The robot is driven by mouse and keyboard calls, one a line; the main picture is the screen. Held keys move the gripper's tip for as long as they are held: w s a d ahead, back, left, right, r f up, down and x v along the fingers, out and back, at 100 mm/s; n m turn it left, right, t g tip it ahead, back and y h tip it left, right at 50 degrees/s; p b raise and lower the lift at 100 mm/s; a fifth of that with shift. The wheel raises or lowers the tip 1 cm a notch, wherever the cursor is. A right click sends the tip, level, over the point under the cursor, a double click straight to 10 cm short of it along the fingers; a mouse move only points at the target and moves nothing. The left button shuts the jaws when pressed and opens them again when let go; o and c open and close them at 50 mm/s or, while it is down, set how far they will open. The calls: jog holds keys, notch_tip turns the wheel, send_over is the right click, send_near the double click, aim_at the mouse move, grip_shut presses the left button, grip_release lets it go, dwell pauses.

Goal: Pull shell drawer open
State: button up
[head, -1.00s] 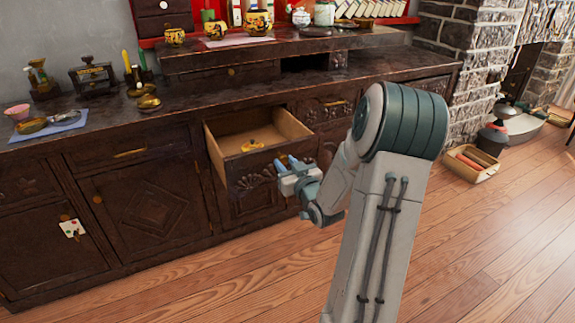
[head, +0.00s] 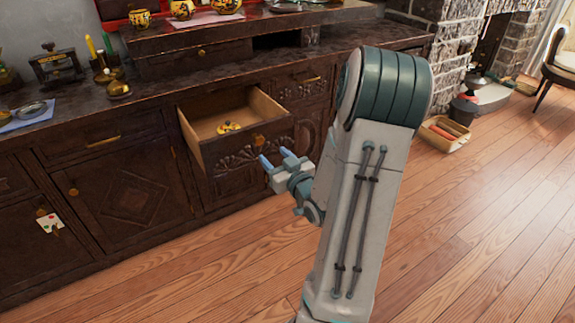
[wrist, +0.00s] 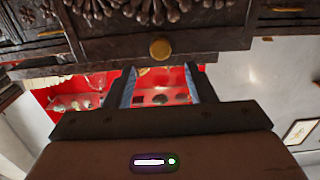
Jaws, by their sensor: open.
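The shell drawer (head: 232,158), dark wood with a carved front, stands pulled out of the cabinet. Its pale inside shows, with a small yellow lidded object (head: 229,128) in it. My gripper (head: 275,158) is open and empty, just in front of the drawer's carved front in the head view. In the wrist view a round brass knob (wrist: 160,48) sits on the dark carved front, beyond the two blue fingers of my gripper (wrist: 160,90), which stand apart. The knob is not between the fingertips, and nothing is held.
The dark cabinet (head: 130,195) has closed doors beside the drawer, one with a card (head: 49,222) by its knob. Teapots stand on the top shelf. A box (head: 444,133) lies on the floor by the brick fireplace.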

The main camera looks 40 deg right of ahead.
jog(key=s+p, duration=0.1)
jog(key=p, duration=0.1)
jog(key=s+p, duration=0.1)
jog(key=p, duration=0.1)
jog(key=s+p, duration=0.2)
jog(key=shift+r, duration=0.3)
jog(key=shift+s+p, duration=0.15)
jog(key=shift+p, duration=0.55)
jog(key=shift+s+p, duration=0.1)
jog(key=shift+p, duration=0.4)
jog(key=s+p, duration=0.1)
jog(key=p, duration=0.2)
jog(key=s+p, duration=0.1)
jog(key=p, duration=0.2)
jog(key=shift+a+f, duration=0.15)
jog(key=shift+f, duration=0.05)
jog(key=shift+f, duration=0.1)
